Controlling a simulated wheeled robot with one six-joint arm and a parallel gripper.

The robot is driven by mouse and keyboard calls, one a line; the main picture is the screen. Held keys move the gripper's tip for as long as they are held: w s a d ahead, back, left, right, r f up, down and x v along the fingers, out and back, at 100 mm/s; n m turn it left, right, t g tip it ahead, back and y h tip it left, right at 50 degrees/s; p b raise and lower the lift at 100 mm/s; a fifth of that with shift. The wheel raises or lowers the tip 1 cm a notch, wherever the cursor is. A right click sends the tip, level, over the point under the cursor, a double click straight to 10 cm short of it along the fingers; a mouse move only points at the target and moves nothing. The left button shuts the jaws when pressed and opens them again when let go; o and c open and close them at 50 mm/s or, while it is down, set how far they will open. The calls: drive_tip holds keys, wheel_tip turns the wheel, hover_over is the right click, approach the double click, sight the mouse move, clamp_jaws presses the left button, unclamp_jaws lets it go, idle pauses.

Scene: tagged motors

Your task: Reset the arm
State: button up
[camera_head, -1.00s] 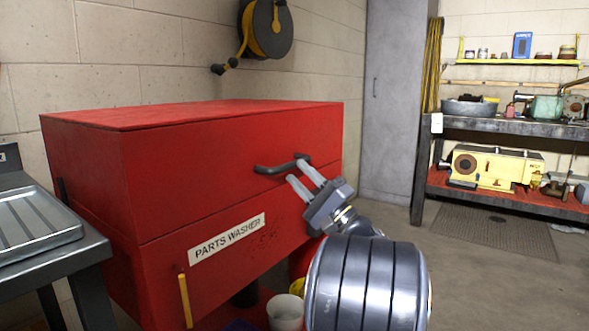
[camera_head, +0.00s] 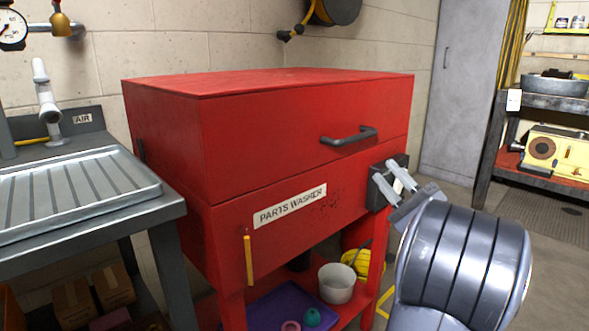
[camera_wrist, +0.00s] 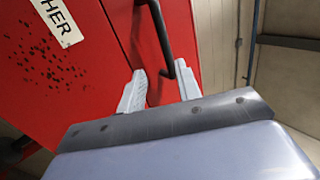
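The red parts washer (camera_head: 240,135) stands in the middle of the head view with its lid down. Its dark bar handle (camera_head: 348,136) is on the lid front. My gripper (camera_head: 386,173) is below and right of the handle, in front of a dark box on the washer's right front. In the wrist view, my gripper (camera_wrist: 160,72) has its two fingers apart, with nothing held. The handle (camera_wrist: 162,35) shows beyond the gap between the fingertips, and the washer's red front (camera_wrist: 100,65) fills the left.
A metal bench with a ribbed drain tray (camera_head: 75,190) stands at left, close to the washer. A white bucket (camera_head: 337,283) and a purple tray (camera_head: 265,308) sit on the washer's lower shelf. A workbench with a yellow machine (camera_head: 555,155) is at right. Open floor lies before it.

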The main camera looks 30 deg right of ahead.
sight(359, 140)
drive_tip(key=b+x, duration=0.2)
drive_tip(key=x, duration=0.7)
drive_tip(key=shift+w+a+r, duration=0.1)
drive_tip(key=shift+w+r, duration=0.15)
drive_tip(key=shift+w, duration=0.05)
drive_tip(key=shift+w+r, duration=0.2)
drive_tip(key=shift+w, duration=0.05)
drive_tip(key=shift+r, duration=0.35)
drive_tip(key=shift+a+f, duration=0.1)
drive_tip(key=shift+f, duration=0.05)
